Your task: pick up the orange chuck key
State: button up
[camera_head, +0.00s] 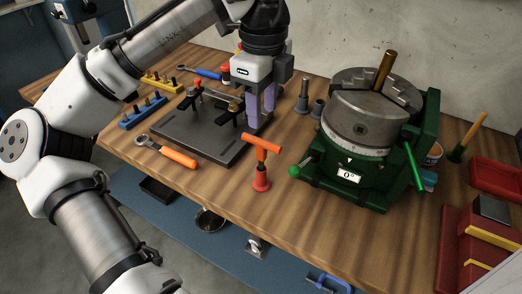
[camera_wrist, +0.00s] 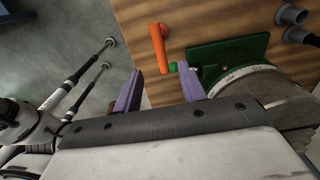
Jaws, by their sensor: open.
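The orange chuck key (camera_head: 267,145) has a T-shaped handle. It stands upright in a small red holder (camera_head: 260,181) near the front edge of the wooden bench. My gripper (camera_head: 261,118) points down with purple fingers apart and nothing between them. The key's lower end is hidden in the holder.
A green-based rotary chuck (camera_head: 360,120) with a green-knobbed lever stands close right of the key. The dark fixture plate (camera_head: 205,142) with clamps lies behind left. An orange-handled ratchet (camera_head: 170,151) lies left. Red bins (camera_head: 462,235) are at far right. Bare wood lies around the holder.

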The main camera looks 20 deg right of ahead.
aim_at(262, 140)
notch_tip(262, 140, down, 8)
jog(key=shift+r, duration=0.1)
jog(key=shift+w+f+p, duration=0.15)
jog(key=shift+f+p, duration=0.45)
jog(key=shift+f, duration=2.05)
grip_shut()
